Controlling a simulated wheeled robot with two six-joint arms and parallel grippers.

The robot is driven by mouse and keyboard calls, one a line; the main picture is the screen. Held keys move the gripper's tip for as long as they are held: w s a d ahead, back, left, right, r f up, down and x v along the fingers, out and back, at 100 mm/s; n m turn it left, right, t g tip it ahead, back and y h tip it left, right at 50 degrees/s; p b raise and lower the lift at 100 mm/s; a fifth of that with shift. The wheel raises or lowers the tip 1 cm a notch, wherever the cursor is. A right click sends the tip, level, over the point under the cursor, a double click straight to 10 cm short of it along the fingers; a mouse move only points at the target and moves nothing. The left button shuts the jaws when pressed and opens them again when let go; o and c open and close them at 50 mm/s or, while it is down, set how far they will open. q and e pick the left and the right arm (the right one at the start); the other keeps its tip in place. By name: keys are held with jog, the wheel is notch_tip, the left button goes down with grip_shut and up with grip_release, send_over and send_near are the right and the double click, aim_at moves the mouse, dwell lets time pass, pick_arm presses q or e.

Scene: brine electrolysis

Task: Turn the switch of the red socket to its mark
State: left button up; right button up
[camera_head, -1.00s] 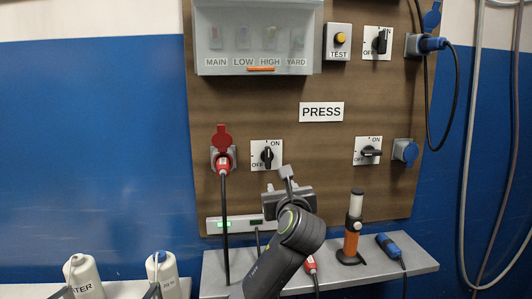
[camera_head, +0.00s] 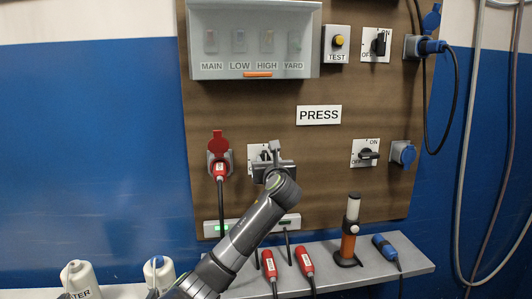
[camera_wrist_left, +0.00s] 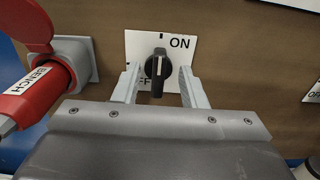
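The red socket (camera_head: 218,146) is on the board at the left, its red lid up and a red plug (camera_head: 220,170) in it. The plug shows in the left wrist view as well, with a label reading BENCH (camera_wrist_left: 28,82). Beside the socket is its white switch plate (camera_head: 254,153) with a black knob (camera_wrist_left: 158,66). The knob points roughly upright, between ON and OFF in angle hard to judge. My left gripper (camera_wrist_left: 158,88) is open, its fingers on either side of the knob with gaps showing. In the head view the gripper (camera_head: 272,152) hides most of the knob. My right gripper is not in view.
A second switch (camera_head: 367,154) and blue socket (camera_head: 403,153) sit to the right. A shelf (camera_head: 405,270) below carries two loose red plugs (camera_head: 304,262), an orange lamp (camera_head: 349,235) and a blue connector (camera_head: 384,246). A clear-fronted box (camera_head: 255,72) hangs above.

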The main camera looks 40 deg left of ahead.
aim_at(266, 156)
pick_arm(q)
jog(key=shift+p+x, duration=0.5)
jog(key=shift+x, duration=1.8)
grip_shut()
